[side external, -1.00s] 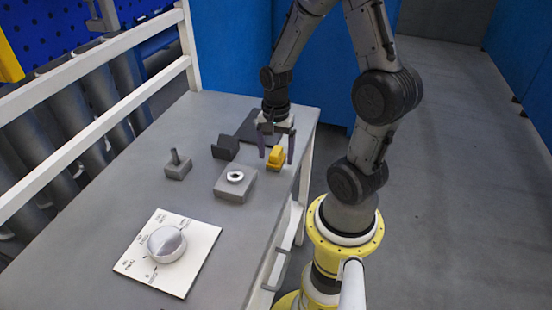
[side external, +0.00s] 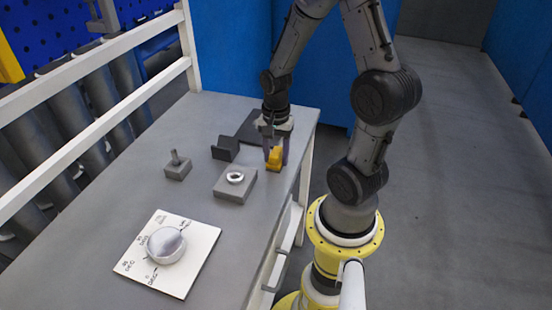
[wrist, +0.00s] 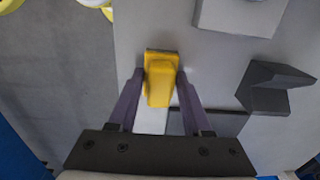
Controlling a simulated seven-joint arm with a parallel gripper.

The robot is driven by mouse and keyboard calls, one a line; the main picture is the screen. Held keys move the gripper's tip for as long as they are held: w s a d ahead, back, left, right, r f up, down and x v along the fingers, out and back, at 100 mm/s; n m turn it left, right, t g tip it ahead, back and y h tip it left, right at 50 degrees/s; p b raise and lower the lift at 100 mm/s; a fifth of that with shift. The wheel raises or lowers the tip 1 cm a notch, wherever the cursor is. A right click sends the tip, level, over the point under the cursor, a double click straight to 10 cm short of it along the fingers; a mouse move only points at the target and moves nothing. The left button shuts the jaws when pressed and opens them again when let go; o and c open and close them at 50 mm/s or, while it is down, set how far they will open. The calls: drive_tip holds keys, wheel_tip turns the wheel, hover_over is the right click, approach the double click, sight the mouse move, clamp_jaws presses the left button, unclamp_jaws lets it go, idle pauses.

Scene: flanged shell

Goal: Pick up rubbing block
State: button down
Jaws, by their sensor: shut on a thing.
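The rubbing block is a small yellow block with a raised grip, at the right edge of the grey workbench in the side external view (side external: 275,160). It also shows in the wrist view (wrist: 160,80), between my fingertips. My gripper (side external: 275,155) points down over it, with its two dark fingers shut on the block's sides. In the wrist view my gripper (wrist: 160,88) has one finger on each side of the block. The block appears to be at the bench surface; I cannot tell whether it is lifted. The fingers partly hide it in the side external view.
A grey block with a metal ring (side external: 235,184) stands close in front. A dark angled block (side external: 226,148) and a grey block with a post (side external: 178,165) are to the left. A white plate with a round silver part (side external: 167,245) lies nearer. The bench's right edge is close.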

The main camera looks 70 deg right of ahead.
drive_tip(key=shift+r, duration=0.1)
drive_tip(key=shift+r, duration=0.65)
drive_tip(key=s+a+r, duration=0.8)
drive_tip(key=s+r, duration=0.3)
drive_tip(key=shift+s+r, duration=0.25)
